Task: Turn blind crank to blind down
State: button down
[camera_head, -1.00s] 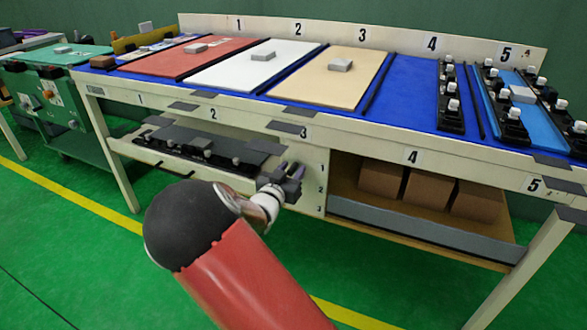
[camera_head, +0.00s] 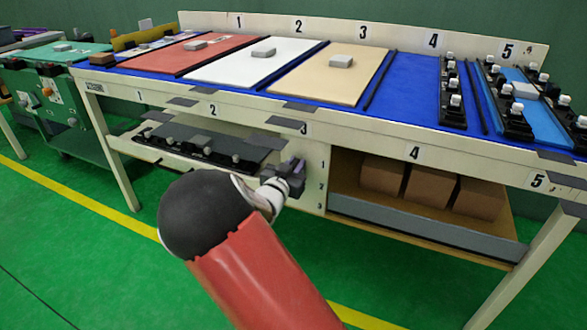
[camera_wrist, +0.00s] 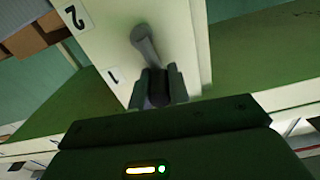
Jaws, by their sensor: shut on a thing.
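The crank (camera_wrist: 145,42) is a grey lever on the end panel (camera_wrist: 178,40) in the wrist view. Its round hub is near the digits 1 and 2, and its free end reaches down between my fingers. My gripper (camera_wrist: 158,88) is shut on that end, whose handle is mostly hidden in the jaws. In the head view my gripper (camera_head: 293,178) is at the white end panel (camera_head: 317,180) marked 1, 2, 3, under the table's front edge; the crank is largely hidden there. I cannot make out the blind's position.
The lower left bay (camera_head: 150,157) holds dark trays with white knobs. The right bay holds brown boxes (camera_head: 430,187) behind a grey front lip (camera_head: 400,225). The table's front rail (camera_head: 330,127) runs just above my gripper. The green floor (camera_head: 60,230) in front is clear.

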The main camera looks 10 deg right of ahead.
jog(key=shift+s+d+f+m+b, duration=0.15)
jog(key=shift+d+f+m+b, duration=0.1)
jog(key=shift+m+b, duration=0.15)
jog(key=shift+r+m, duration=0.25)
jog(key=shift+m, duration=0.05)
jog(key=c, duration=1.3)
grip_release()
jog(key=shift+s, duration=0.1)
jog(key=v, duration=0.8)
jog(key=shift+d, duration=0.1)
